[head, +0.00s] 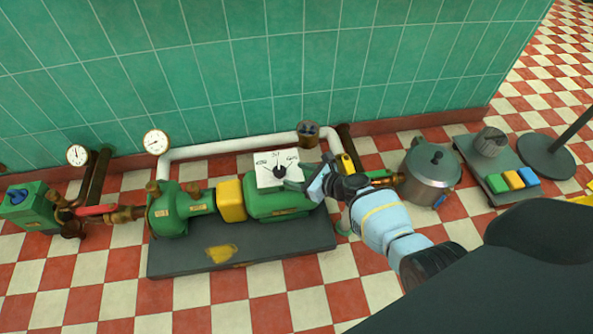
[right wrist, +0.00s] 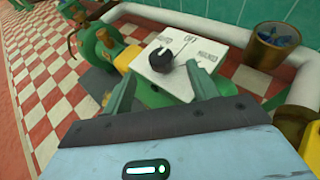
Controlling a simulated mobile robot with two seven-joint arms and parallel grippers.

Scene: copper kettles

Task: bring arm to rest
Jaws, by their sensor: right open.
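My right arm (head: 385,222), pale blue with dark joints, comes in from the lower right in the head view. Its right gripper (head: 318,182) is beside a white switch panel (head: 265,180) with a black knob (head: 279,172), over the green pump motor (head: 285,203). In the right wrist view the two green-looking fingers of the gripper (right wrist: 160,85) are spread apart. The white panel (right wrist: 150,63) and its knob (right wrist: 161,60) show just beyond them, with nothing held between the fingers. Whether a finger touches the panel I cannot tell. My left gripper is not in view.
The pump stands on a dark base plate (head: 245,254) with a white pipe (head: 220,147) behind it. The green tiled wall (head: 250,70) closes the back.

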